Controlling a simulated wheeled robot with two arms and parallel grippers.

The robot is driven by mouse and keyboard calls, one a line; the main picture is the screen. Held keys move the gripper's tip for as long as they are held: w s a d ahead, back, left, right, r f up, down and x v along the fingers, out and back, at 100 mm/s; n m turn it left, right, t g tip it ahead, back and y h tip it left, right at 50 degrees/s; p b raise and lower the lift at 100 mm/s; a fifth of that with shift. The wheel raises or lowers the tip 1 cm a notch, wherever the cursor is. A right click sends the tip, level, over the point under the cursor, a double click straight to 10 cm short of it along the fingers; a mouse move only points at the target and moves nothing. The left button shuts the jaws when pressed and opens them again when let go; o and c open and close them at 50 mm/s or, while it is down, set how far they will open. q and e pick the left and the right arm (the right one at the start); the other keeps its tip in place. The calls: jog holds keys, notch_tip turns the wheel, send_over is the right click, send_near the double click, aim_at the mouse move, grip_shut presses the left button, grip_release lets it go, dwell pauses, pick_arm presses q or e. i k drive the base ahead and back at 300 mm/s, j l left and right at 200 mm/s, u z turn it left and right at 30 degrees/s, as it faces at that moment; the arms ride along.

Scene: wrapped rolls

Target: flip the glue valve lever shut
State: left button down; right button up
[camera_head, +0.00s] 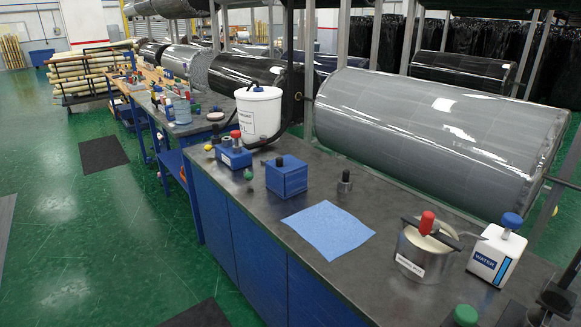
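A white lidded bucket (259,112) with a blue knob on top and a printed label stands at the back of the dark worktop. A black hose (281,125) curves beside it and runs down toward a blue block (233,154) with a red-topped part (236,138). This may be the glue valve, but I cannot make out a lever or whether it is open or shut. Neither of my grippers can be identified in this view.
A blue box (286,176) and light blue cloth (328,229) lie on the worktop (355,275). A metal pot (423,250) with a red-handled tool and a white water bottle (497,250) stand at right. A big grey wrapped roll (430,140) lies behind. Green floor is open at left.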

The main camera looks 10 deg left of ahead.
aim_at(249, 176)
jog(key=i+j+z, duration=0.15)
jog(key=j, duration=0.2)
jog(key=i+j+z, duration=0.1)
jog(key=j, duration=0.25)
jog(key=i+j+z, duration=0.15)
jog(key=j, duration=0.25)
jog(key=i+j+z, duration=0.1)
jog(key=i+j, duration=0.15)
jog(key=j, duration=0.15)
jog(key=i+j+z, duration=0.15)
jog(key=j, duration=0.25)
jog(key=i+j, duration=0.1)
jog(key=j, duration=0.3)
jog(key=i+j, duration=0.1)
jog(key=j, duration=0.3)
